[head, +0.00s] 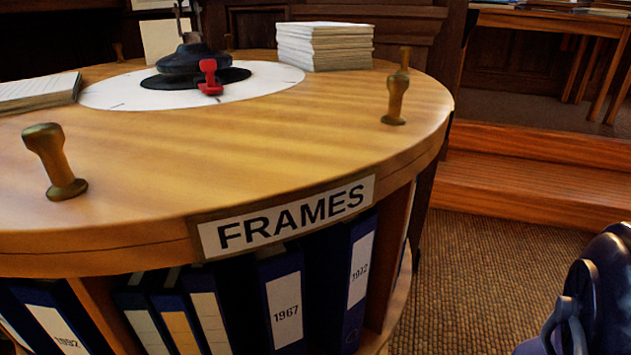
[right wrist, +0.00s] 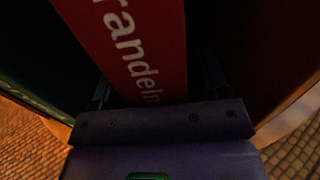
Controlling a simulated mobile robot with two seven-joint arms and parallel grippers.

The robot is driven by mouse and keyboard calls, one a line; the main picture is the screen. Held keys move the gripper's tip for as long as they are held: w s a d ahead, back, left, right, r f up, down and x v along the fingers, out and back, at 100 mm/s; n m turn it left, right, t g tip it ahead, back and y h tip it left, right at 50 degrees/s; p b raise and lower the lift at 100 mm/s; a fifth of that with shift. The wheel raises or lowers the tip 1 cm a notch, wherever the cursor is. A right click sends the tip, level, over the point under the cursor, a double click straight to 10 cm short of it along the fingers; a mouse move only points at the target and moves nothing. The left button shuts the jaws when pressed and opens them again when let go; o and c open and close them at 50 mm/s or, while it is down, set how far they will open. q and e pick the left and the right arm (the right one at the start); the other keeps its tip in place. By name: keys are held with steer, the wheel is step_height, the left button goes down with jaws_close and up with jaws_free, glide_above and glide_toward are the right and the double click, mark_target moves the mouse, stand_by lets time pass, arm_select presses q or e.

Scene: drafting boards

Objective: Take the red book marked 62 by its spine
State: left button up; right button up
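In the right wrist view a red book (right wrist: 135,45) stands with its spine toward my right gripper (right wrist: 157,80). White lettering reading about "randeln" runs along the spine; no number 62 shows. The dark fingers are on either side of the spine, with a dark gap on the right side. The gripper looks open around the book; the fingertips are in deep shadow. The head view does not show this red book or either gripper.
In the head view a round wooden table (head: 290,130) labelled FRAMES (head: 285,218) has blue binders (head: 285,305) on shelves below. A stack of papers (head: 325,45) and brass knobs (head: 396,95) are on top. Carpet (head: 480,270) is clear at right.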

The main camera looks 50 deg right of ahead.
jaws_close()
steer(key=shift+w+r, duration=0.1)
steer(key=shift+w, duration=0.1)
stand_by(0.4)
